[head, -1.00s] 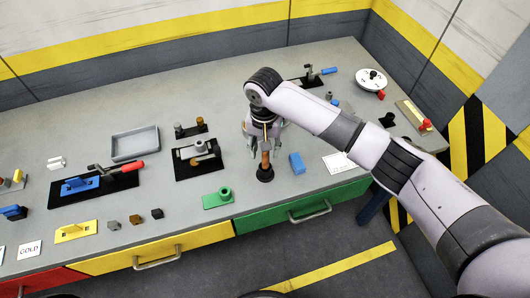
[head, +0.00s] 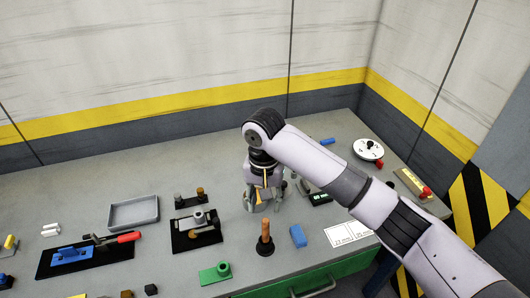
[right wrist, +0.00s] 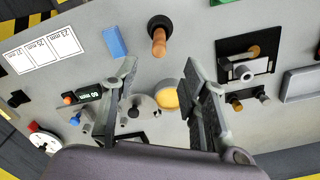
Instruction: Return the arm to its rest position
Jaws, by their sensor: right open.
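My right arm comes in from the right in the head view. My right gripper (head: 262,203) points down over the grey bench (head: 90,190), behind a wooden-handled tool with a dark round base (head: 265,238). In the right wrist view my gripper (right wrist: 155,78) has its two fingers wide apart with nothing held between them. The wooden-handled tool (right wrist: 158,38) stands apart from the fingers there. A round grey fixture (right wrist: 145,108) and a yellowish disc (right wrist: 168,97) lie below the fingers. My left gripper is not in view.
A blue block (head: 298,236), a green piece (head: 214,272) and a black fixture (head: 197,229) surround the gripper. A grey tray (head: 134,212) stands left. A white round plate (head: 368,150) sits back right. The striped wall (head: 190,100) rises behind the bench.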

